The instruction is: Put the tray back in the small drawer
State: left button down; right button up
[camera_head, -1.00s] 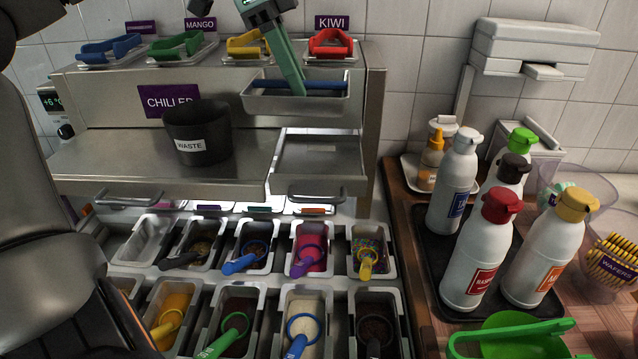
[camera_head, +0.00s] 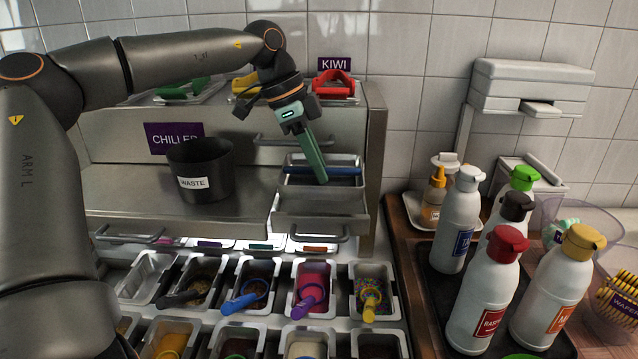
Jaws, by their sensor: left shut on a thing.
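The tray (camera_head: 347,182) is a small metal pan with a blue bar (camera_head: 345,171) across it. My left gripper (camera_head: 321,177), with long green fingers, reaches down from above and is shut on the tray at the blue bar. The tray looks about level, over the back part of the small drawer (camera_head: 318,216), which is pulled out at the right end of the chiller and has a grey handle. I cannot tell whether the tray touches the drawer. My right gripper is not in view.
A black waste bin (camera_head: 200,168) stands on the steel top left of the drawer. Red tongs (camera_head: 333,84) lie on the chiller top behind the arm. Topping pans with scoops (camera_head: 314,290) fill the front below. Sauce bottles (camera_head: 487,290) stand at the right.

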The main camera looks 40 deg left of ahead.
aim_at(319, 206)
pick_arm(q)
jog(key=f, duration=0.1)
jog(key=w+a+f, duration=0.1)
jog(key=w, duration=0.1)
jog(key=shift+a+f, duration=0.3)
jog(key=shift+f, duration=0.1)
jog(key=shift+w+a+f+p, duration=0.1)
jog(key=shift+f+p, duration=0.3)
jog(key=shift+f, duration=1.3)
jog(key=shift+f, duration=0.25)
jog(key=c, duration=0.8)
grip_release()
jog(key=shift+c, duration=0.2)
jog(key=shift+r, duration=0.15)
jog(key=shift+a+r, duration=0.1)
jog(key=shift+r, duration=0.2)
jog(key=v, duration=1.1)
jog(key=shift+r, duration=0.25)
